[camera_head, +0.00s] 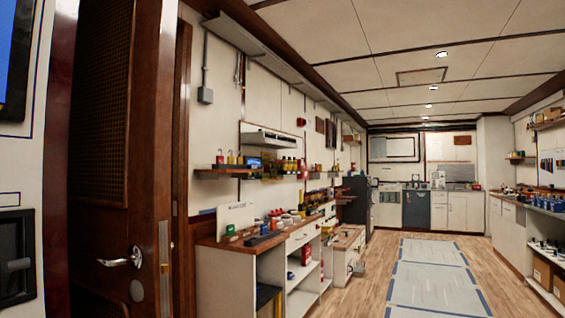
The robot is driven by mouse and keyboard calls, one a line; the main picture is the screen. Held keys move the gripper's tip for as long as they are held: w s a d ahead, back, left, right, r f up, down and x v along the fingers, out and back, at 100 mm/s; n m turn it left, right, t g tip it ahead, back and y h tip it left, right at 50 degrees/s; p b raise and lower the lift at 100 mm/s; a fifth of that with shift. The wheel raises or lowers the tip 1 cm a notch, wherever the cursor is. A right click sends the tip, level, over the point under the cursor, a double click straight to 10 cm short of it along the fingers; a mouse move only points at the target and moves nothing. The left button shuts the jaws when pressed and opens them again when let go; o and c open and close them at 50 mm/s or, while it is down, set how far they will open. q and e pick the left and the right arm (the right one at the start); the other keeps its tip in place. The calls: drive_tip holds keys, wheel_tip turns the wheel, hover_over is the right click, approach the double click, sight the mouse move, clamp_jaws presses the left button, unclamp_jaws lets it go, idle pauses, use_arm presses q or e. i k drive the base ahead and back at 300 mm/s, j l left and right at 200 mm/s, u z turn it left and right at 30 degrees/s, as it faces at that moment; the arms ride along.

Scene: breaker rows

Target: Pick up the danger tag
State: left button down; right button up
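I cannot make out a danger tag in the head view. Small coloured items (276,220), some of them red, stand on the wooden counter (213,243) along the left wall, too small to tell apart. A wall shelf (215,172) above holds several small padlock-like items and a row of yellow-topped items (289,165). Neither of my grippers is in view.
A dark wooden door (120,150) with a metal lever handle (122,257) stands open close on the left. A dark handled panel (15,258) is at the left edge. Floor mats (430,275) lie along the clear aisle. Another workbench (535,205) lines the right wall.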

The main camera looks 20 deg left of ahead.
sight(220, 159)
drive_tip(key=u, duration=1.05)
